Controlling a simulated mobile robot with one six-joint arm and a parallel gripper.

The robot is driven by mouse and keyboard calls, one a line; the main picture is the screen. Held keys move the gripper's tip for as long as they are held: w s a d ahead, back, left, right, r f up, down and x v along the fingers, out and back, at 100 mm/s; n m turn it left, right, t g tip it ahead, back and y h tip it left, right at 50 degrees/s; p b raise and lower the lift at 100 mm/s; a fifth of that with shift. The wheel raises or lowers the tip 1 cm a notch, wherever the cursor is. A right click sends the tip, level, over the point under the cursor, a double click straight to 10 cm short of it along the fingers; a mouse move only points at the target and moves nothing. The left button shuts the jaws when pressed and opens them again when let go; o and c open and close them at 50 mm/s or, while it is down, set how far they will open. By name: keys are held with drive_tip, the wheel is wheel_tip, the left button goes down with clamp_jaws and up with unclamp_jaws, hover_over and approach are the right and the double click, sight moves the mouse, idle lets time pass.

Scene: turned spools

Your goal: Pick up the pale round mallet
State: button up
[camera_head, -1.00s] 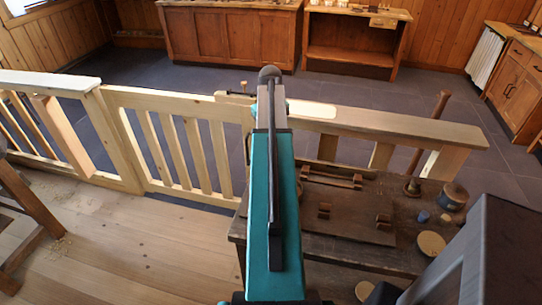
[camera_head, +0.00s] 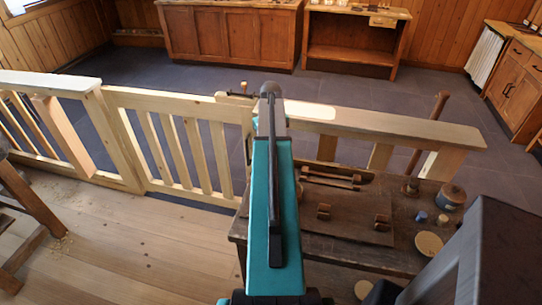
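I cannot surely pick out the pale round mallet. A pale round disc (camera_head: 429,243) shows on the dark workbench (camera_head: 330,246), at its right side. A second pale round piece (camera_head: 363,289) shows lower down, near the bottom edge of the picture. Either could be the face of a mallet; no handle is visible on them. My teal arm link reaches up the middle of the view and covers part of the bench's left side. My gripper is not visible, so its hold cannot be seen.
A brown round pot-like piece (camera_head: 452,197) and a small blue cylinder (camera_head: 421,216) stand on the bench. An upright wooden post (camera_head: 428,130) rises at its back right. A pale railing (camera_head: 180,145) runs behind. Wooden floor (camera_head: 140,250) is open at left.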

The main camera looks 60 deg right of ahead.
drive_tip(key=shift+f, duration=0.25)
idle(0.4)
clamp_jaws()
